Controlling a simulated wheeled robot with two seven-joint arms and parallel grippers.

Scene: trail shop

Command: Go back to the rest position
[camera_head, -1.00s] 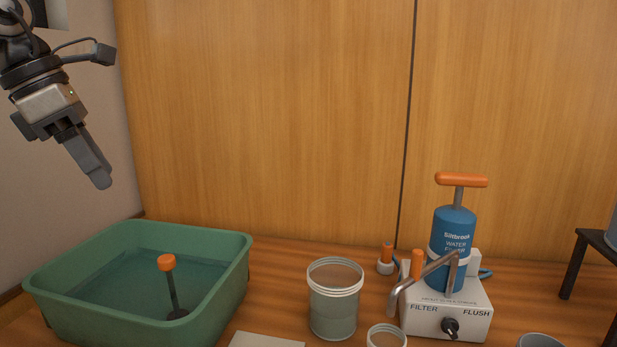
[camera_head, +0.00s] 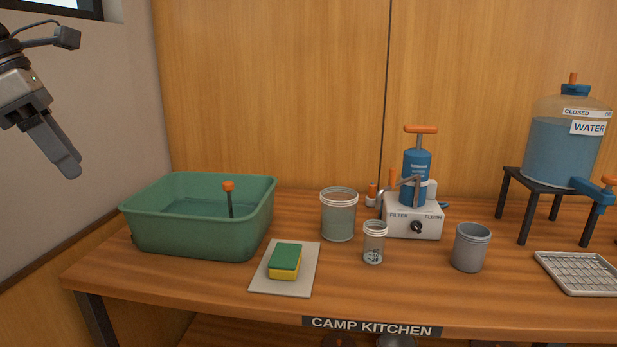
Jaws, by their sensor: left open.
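My left gripper (camera_head: 68,168) hangs at the upper left, in front of the pale wall and apart from the table. It is empty, and its fingers point down and to the right. My right gripper is not in view. The wooden table (camera_head: 190,286) carries a green basin (camera_head: 190,238) of water, with an orange-topped stick (camera_head: 229,200) standing in it. A blue pump (camera_head: 416,165) with an orange handle stands on a white base (camera_head: 414,227) marked FILTER and FLUSH.
A clear jar (camera_head: 339,218), a smaller jar (camera_head: 374,245) and a grey cup (camera_head: 471,249) stand mid-table. A sponge (camera_head: 285,260) lies on a grey mat (camera_head: 265,287). At right are a water jug (camera_head: 563,150) on a black stand (camera_head: 528,188) and a drying rack (camera_head: 580,272).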

